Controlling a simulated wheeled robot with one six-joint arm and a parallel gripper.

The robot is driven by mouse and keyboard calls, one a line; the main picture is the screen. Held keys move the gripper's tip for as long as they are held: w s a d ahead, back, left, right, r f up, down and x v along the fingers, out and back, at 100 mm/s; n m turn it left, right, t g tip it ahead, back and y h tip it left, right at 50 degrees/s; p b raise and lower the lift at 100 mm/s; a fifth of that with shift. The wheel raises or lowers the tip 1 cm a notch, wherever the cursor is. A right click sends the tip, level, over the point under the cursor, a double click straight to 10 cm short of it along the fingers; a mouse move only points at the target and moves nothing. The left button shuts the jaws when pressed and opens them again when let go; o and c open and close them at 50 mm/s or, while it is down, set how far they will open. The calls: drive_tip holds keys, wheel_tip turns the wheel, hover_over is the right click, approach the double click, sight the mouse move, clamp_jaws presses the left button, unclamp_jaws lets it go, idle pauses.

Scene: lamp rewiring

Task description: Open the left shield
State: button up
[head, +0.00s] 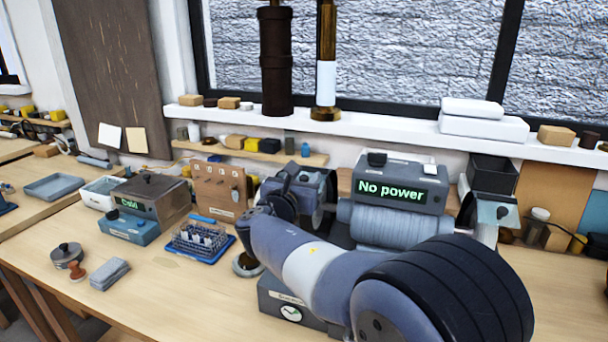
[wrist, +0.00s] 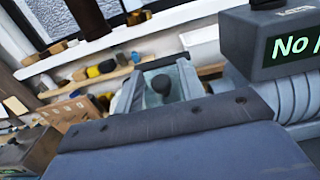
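The left shield (wrist: 188,82) shows in the wrist view as a pale, see-through framed panel with a dark round knob (wrist: 161,84). It stands at the left end of the grinder-like machine (head: 385,228), whose display (head: 390,192) reads "No power". In the head view my wrist and gripper (head: 300,190) are at that left end and largely cover the shield. The blue-grey body of my gripper fills the lower wrist view, just in front of the shield.
The right shield (head: 497,213) is at the machine's other end.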

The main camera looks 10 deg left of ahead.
drive_tip(key=shift+w+d, duration=0.1)
drive_tip(key=shift+w, duration=0.15)
clamp_jaws()
idle(0.4)
